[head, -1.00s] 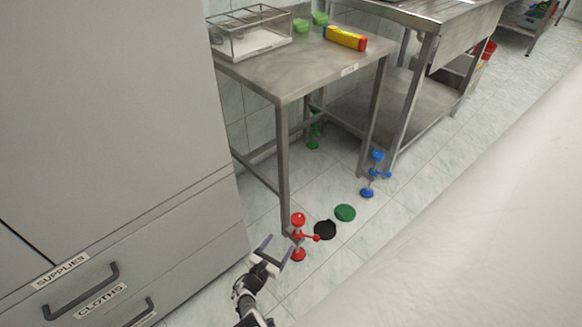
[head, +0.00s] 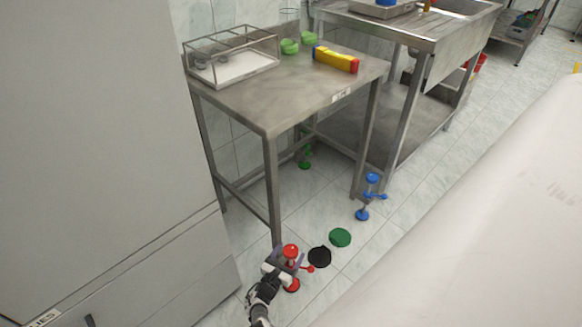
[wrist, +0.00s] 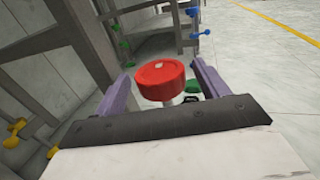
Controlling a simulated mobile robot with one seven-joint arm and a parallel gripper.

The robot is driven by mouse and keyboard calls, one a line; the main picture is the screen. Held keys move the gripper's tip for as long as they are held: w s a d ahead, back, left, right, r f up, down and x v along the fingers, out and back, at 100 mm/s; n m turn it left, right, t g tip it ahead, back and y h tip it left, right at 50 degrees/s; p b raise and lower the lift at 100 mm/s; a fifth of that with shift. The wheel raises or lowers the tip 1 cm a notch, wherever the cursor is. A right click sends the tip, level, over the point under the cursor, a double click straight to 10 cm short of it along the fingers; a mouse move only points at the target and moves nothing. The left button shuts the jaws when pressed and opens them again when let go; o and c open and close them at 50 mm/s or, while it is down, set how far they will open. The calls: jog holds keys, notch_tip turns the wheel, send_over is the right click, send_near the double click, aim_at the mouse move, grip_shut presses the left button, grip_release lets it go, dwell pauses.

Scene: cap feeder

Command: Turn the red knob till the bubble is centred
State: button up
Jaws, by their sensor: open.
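The red knob (head: 290,251) is the round top of the red levelling foot (head: 291,285) at the table's near leg. In the wrist view the red knob (wrist: 161,82) shows a small pale mark on top and sits between the two purple fingers. My gripper (head: 287,262) is open around the knob's level, with a finger on either side and visible gaps. It also shows in the wrist view (wrist: 163,88). The steel table (head: 270,110) stands on coloured feet. A yellow bar with red and blue ends (head: 336,60) lies on its top, perhaps the level; no bubble can be made out.
A blue foot (head: 367,197) and a green foot (head: 305,155) are at other legs. A black disc (head: 319,257) and a green disc (head: 340,237) lie on the floor. A grey cabinet (head: 100,130) stands close on the left. A glass-sided box (head: 232,58) is on the table.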

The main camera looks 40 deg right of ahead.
jog(key=shift+w+d, duration=0.25)
jog(key=shift+d, duration=0.45)
jog(key=c, duration=1)
jog(key=shift+o, duration=0.2)
jog(key=shift+r+t, duration=0.15)
jog(key=shift+t, duration=0.15)
